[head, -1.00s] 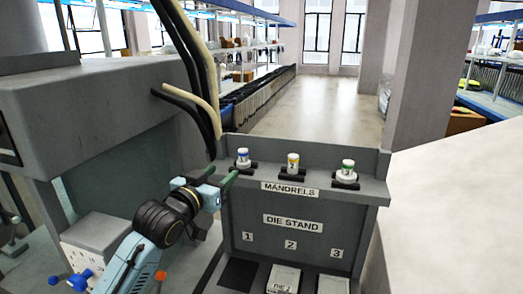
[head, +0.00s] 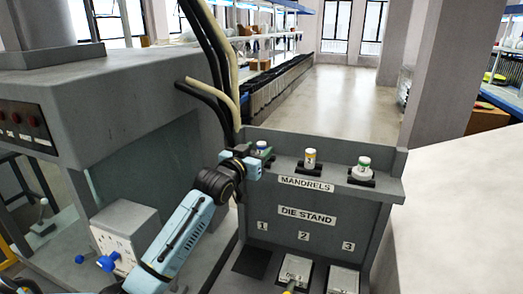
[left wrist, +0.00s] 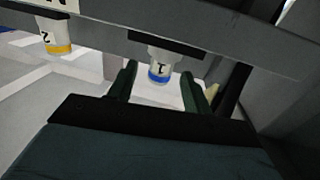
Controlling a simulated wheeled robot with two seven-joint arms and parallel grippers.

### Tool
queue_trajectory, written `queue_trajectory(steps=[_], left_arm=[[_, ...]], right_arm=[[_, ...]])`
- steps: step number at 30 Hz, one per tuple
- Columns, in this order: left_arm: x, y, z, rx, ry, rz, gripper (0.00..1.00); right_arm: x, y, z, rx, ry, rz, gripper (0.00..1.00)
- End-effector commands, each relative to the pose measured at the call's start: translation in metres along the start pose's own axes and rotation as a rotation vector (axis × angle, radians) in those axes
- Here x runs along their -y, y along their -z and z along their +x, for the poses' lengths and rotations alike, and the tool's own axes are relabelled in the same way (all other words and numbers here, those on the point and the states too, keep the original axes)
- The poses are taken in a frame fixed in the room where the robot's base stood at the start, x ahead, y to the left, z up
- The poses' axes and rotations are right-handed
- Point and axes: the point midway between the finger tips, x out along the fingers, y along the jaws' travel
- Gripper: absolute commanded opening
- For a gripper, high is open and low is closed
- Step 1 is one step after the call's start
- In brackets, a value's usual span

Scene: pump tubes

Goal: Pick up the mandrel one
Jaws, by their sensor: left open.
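Mandrel one (head: 262,149), white with a blue band, stands at the left end of the MANDRELS shelf (head: 306,184). My left gripper partly hides it in the head view. My left gripper (head: 258,163) is open at this end of the shelf. In the left wrist view, mandrel one (left wrist: 160,68) shows its number 1 and blue band, between the two dark green fingers (left wrist: 158,85). Gaps show on both sides of it, and the jaws are not closed on it. My right gripper is not in view.
Mandrel two (head: 310,158), yellow-banded, and mandrel three (head: 362,167), green-banded, stand further right on the shelf. Dies (head: 342,280) lie on the die stand below. Black and cream hoses (head: 222,75) hang close behind my left gripper. A grey machine (head: 120,90) stands left.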

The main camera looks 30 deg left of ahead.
Motion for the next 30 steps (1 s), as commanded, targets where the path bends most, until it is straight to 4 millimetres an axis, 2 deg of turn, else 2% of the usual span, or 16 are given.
queue_trajectory(steps=[6,16,27,30], left_arm=[[0.0,0.001,0.023,0.0,0.0,-0.001,0.5],[0.0,-0.001,0.027,-0.001,0.0,-0.001,0.5],[0.0,-0.001,0.027,0.0,0.0,0.0,0.01],[0.001,0.001,0.027,-0.004,0.0,0.0,0.0]], right_arm=[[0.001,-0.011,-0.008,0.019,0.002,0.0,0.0],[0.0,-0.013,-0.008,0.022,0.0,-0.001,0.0],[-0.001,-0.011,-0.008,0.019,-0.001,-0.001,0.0],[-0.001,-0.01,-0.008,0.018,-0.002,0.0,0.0]])
